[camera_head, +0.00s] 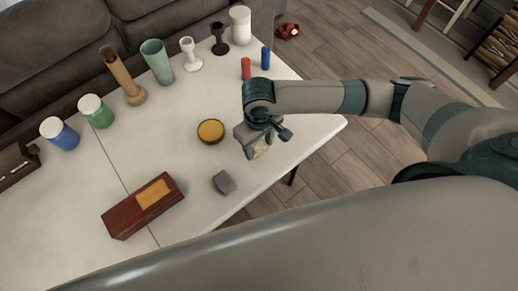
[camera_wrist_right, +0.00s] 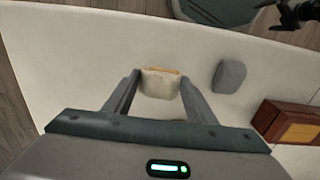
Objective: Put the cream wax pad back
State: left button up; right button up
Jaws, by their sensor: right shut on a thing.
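The cream wax pad (camera_wrist_right: 161,84) is a small pale block with a tan edge, between the fingers of my right gripper (camera_wrist_right: 160,88). In the head view the right gripper (camera_head: 259,143) holds the pad (camera_head: 260,151) over the right front part of the white table; whether it touches the tabletop is unclear. The fingers partly hide the pad. A dark round tin with a yellow-orange inside (camera_head: 210,131) lies to the left of the gripper. A dark jointed shape at the wrist view's top right corner may be my left arm; its jaws cannot be made out.
A grey block (camera_head: 223,182) and a red-brown box with a yellow top patch (camera_head: 144,205) lie on the table (camera_head: 195,205). Jars, cups and a brown vase (camera_head: 123,77) line the back edge. Red (camera_head: 246,68) and blue (camera_head: 265,58) cylinders stand behind the gripper.

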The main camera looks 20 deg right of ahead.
aim_at(259, 152)
jog(key=shift+f+p, duration=0.55)
jog(key=shift+f, duration=1.5)
jog(key=o, duration=1)
jog(key=shift+f, duration=0.1)
jog(key=shift+c, duration=0.2)
notch_tip(259, 152, up, 12)
jog(key=shift+r+b, duration=0.15)
jog(key=shift+b, duration=0.9)
